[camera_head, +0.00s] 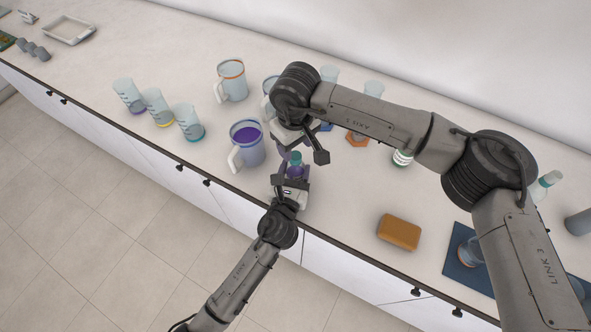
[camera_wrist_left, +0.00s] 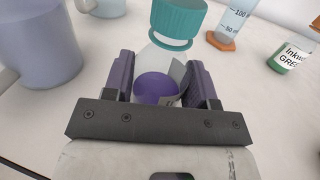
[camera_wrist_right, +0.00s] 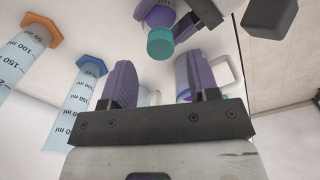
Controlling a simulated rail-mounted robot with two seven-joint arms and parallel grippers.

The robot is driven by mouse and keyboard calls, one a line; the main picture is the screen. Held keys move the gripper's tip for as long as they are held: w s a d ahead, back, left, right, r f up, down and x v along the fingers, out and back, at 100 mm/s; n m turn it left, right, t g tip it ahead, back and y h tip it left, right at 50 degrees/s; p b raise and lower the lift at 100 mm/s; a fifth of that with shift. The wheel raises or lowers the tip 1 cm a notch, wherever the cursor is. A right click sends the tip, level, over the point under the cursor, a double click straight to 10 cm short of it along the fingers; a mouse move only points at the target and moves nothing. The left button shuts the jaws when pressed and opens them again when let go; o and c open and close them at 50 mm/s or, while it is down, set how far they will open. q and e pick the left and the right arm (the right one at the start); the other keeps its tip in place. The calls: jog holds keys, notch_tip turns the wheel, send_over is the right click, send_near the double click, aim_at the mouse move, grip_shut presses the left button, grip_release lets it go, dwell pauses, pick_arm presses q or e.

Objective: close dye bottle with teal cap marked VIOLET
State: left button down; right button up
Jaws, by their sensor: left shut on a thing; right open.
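The dye bottle (camera_wrist_left: 155,88) is clear with violet liquid. My left gripper (camera_wrist_left: 158,75) is shut on it near the counter's front edge. Its teal cap (camera_wrist_left: 178,18) is at the bottle's mouth, with a thin teal ring below it; I cannot tell whether it is screwed down. The cap also shows in the head view (camera_head: 296,157) and the right wrist view (camera_wrist_right: 160,43). No VIOLET marking is readable. My right gripper (camera_wrist_right: 160,80) is open and empty above the cap, not around it; its arm hides part of the counter in the head view.
A mug of purple liquid (camera_head: 256,153) stands just left of the grippers. Several beakers (camera_head: 188,122) and an orange-rimmed mug (camera_head: 233,82) stand further left. An orange-brown block (camera_head: 399,232) and a blue mat (camera_head: 455,265) lie right. A green-labelled ink bottle (camera_wrist_left: 290,57) stands behind.

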aim_at(295, 155)
jog(key=shift+f, duration=1.85)
jog(key=c, duration=1)
